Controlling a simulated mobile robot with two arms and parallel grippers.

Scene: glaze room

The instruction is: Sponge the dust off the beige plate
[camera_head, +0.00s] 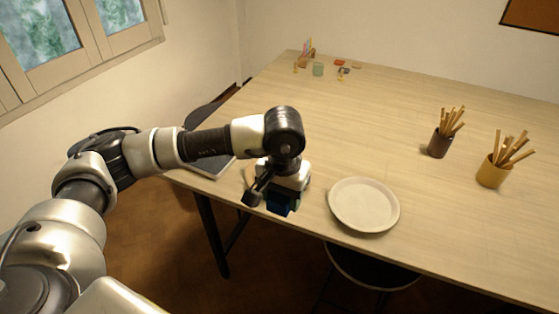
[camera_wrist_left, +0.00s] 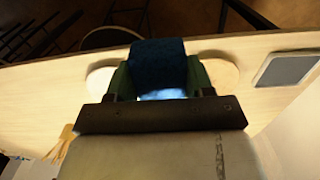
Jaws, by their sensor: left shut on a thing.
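The beige plate (camera_head: 364,204) lies flat near the front edge of the table, right of my left gripper (camera_head: 278,196). Part of a pale round shape, likely this plate (camera_wrist_left: 99,84), shows left of the gripper in the left wrist view. My left gripper is shut on a dark blue sponge (camera_head: 285,207), which also shows between the fingers in the left wrist view (camera_wrist_left: 158,62). The sponge is apart from the plate, by the table's front edge; its height is unclear. I cannot make out dust on the plate. My right gripper is not in view.
A pale round thing (camera_head: 250,174) sits partly hidden behind my left gripper. A dark flat tablet (camera_head: 212,165) lies at the table's left. A brown cup (camera_head: 438,147) and a yellow cup (camera_head: 490,175) hold sticks at right. A stool (camera_head: 372,271) stands below. The table middle is clear.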

